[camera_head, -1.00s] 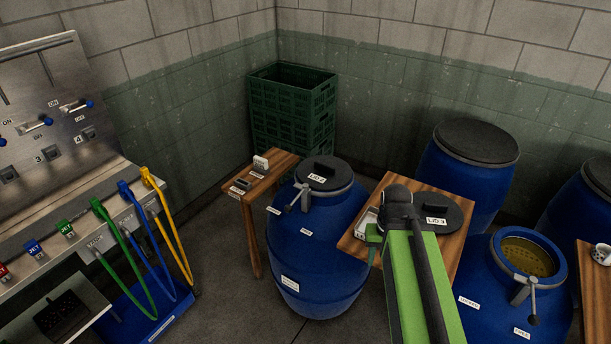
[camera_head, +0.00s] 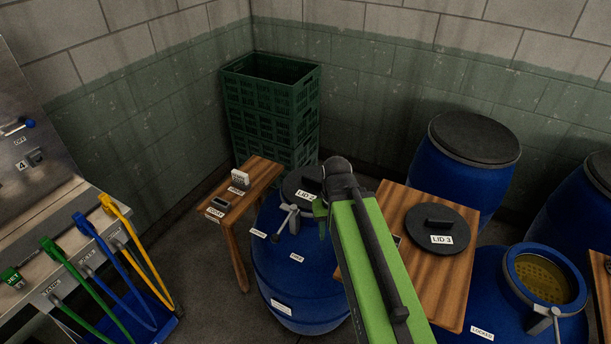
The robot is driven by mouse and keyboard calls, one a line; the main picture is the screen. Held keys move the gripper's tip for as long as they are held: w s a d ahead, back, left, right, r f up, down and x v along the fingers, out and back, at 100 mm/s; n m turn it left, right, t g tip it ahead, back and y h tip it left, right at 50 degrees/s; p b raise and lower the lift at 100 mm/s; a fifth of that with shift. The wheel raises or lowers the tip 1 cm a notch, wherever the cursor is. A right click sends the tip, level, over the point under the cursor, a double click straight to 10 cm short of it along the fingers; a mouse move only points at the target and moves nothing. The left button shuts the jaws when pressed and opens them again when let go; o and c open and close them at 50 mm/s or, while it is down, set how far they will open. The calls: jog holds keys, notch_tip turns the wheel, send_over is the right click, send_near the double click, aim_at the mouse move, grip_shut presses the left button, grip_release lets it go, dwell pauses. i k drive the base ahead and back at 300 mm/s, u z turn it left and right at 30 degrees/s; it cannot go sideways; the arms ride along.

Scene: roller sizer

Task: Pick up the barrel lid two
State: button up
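Lid two (camera_head: 296,183) is a dark round lid with a white label, seated on top of the blue barrel (camera_head: 288,268) left of centre. A clamp lever (camera_head: 289,214) sits at the barrel's front rim. My green arm reaches up from the bottom right, and its dark joint covers the right side of the lid. My gripper's fingers are hidden, so I cannot see whether they touch the lid.
A wooden table (camera_head: 455,293) right of the arm carries lid 3 (camera_head: 424,222). An open blue barrel (camera_head: 510,260) stands at right, and a closed one (camera_head: 441,173) behind. A small wooden stand (camera_head: 262,177) and green crates (camera_head: 272,118) are at left. Coloured hoses (camera_head: 142,256) hang further left.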

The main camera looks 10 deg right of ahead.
aim_at(300, 186)
jog(key=i, duration=0.2)
jog(key=k, duration=1.25)
jog(key=u, duration=0.15)
jog(key=i, duration=1.2)
jog(key=u, duration=1.1)
jog(key=i, duration=0.95)
jog(key=u, duration=0.45)
